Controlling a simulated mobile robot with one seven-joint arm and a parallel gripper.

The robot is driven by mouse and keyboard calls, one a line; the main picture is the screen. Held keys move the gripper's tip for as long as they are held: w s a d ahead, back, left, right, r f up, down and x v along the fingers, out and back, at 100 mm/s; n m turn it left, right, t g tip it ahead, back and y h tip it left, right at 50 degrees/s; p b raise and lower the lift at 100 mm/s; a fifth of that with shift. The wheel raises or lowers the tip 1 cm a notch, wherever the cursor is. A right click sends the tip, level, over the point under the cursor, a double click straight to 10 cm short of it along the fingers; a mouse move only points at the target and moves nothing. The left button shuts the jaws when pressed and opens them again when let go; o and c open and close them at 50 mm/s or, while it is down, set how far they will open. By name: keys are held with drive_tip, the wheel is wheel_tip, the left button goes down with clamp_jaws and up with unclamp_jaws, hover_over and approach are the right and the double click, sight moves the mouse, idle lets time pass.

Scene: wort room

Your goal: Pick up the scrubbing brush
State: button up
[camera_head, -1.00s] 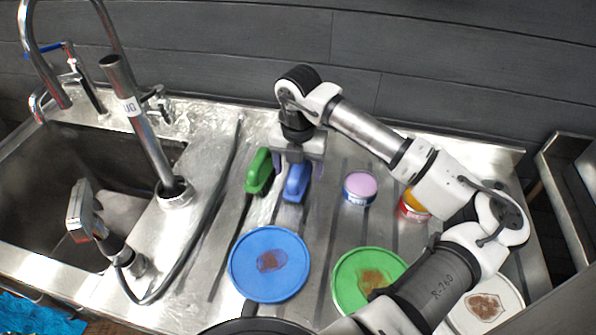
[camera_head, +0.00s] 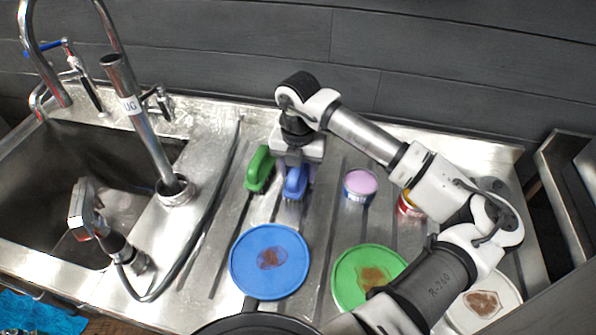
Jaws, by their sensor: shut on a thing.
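A blue scrubbing brush (camera_head: 295,183) is at the back middle of the metal drainboard. My gripper (camera_head: 295,178) points down over it and is shut on it, one finger on each side. The brush is at or very near the drainboard surface; I cannot tell if there is a gap under it. A green scrubbing brush (camera_head: 260,168) lies just to the left, close to my gripper but apart from it.
A pink-topped tub (camera_head: 360,185) and a red and yellow tub (camera_head: 409,207) stand to the right. Stained blue (camera_head: 238,275), green (camera_head: 341,287) and white (camera_head: 512,296) plates lie in front. A sink (camera_head: 40,200) with tall taps is at the left.

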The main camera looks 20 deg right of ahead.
drive_tip(key=shift+r, duration=0.1)
wheel_tip(320, 180, up, 20)
drive_tip(key=b, duration=0.3)
drive_tip(key=shift+b, duration=0.4)
drive_tip(key=o, duration=0.4)
drive_tip(key=shift+c, duration=1.1)
drive_tip(key=s+d+f, duration=0.2)
drive_tip(key=d+f, duration=0.1)
drive_tip(key=d, duration=0.1)
drive_tip(key=s+d+f, duration=0.2)
drive_tip(key=d+f, duration=0.1)
drive_tip(key=d, duration=0.1)
drive_tip(key=s+d+f, duration=0.3)
drive_tip(key=d+f, duration=0.1)
drive_tip(key=shift+d+f, duration=0.1)
drive_tip(key=shift+d, duration=0.2)
drive_tip(key=shift+f+b, duration=1.55)
drive_tip(key=shift+f, duration=1.45)
